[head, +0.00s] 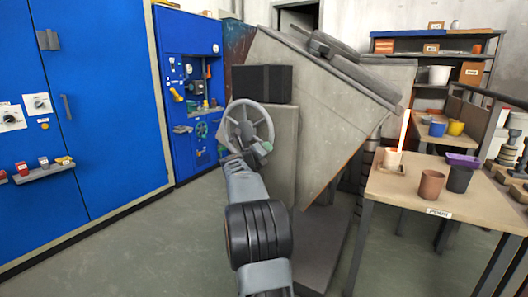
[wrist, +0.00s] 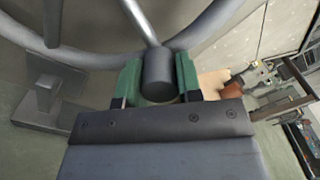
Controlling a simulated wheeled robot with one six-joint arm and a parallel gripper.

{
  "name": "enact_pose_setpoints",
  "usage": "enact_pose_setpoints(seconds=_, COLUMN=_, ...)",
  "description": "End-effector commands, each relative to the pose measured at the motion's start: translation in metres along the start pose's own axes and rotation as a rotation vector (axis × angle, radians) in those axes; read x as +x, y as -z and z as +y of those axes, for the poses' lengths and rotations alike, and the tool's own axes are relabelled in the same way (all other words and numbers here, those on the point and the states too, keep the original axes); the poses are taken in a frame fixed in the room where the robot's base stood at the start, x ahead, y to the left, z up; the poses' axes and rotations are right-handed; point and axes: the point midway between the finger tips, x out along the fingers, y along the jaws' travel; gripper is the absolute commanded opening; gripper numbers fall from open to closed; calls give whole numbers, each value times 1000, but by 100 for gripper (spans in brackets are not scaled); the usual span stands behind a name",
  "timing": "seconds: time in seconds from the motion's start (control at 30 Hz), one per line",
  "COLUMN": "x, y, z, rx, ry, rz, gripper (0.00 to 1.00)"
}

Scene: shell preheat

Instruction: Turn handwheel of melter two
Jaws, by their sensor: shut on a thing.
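A grey spoked handwheel (head: 246,129) is on the near side of a big grey melter (head: 318,88), whose body is tilted. No number is readable on the melter. My gripper (head: 262,149) is at the lower right of the wheel's rim. In the wrist view, my gripper's green fingers (wrist: 158,78) are shut on a dark round handle (wrist: 158,70) at the rim, one finger on each side. The wheel's rim and a spoke cross the top of that view. The handle is mostly hidden by my gripper in the head view.
A blue cabinet (head: 100,100) stands left, with a blue tool cabinet (head: 188,60) behind. At right, a pouring table (head: 405,190) holds a brown cup (head: 431,184), a dark cup (head: 459,179) and a glowing stream falling into a pale cup (head: 392,158). Floor (head: 150,240) is clear at lower left.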

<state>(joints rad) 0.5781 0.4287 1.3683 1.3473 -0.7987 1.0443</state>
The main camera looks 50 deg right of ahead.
Motion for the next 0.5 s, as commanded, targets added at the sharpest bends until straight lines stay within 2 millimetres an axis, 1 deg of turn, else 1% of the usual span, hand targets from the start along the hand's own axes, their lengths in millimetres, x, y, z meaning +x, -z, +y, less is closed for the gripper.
enact_pose_setpoints(seconds=0.03, x=-2, y=-4, z=2, rx=-3, ry=-7, rz=-11, gripper=0)
enact_pose_setpoints(seconds=0.1, x=-1, y=-4, z=1, rx=-3, ry=-7, rz=-11, gripper=0)
enact_pose_setpoints(seconds=0.13, x=-1, y=-4, z=1, rx=-3, ry=-6, rz=-11, gripper=36)
enact_pose_setpoints(seconds=0.37, x=1, y=-1, z=-1, rx=-3, ry=-1, rz=-4, gripper=58)
enact_pose_setpoints(seconds=0.5, x=1, y=-1, z=-1, rx=-2, ry=0, rz=-3, gripper=58)
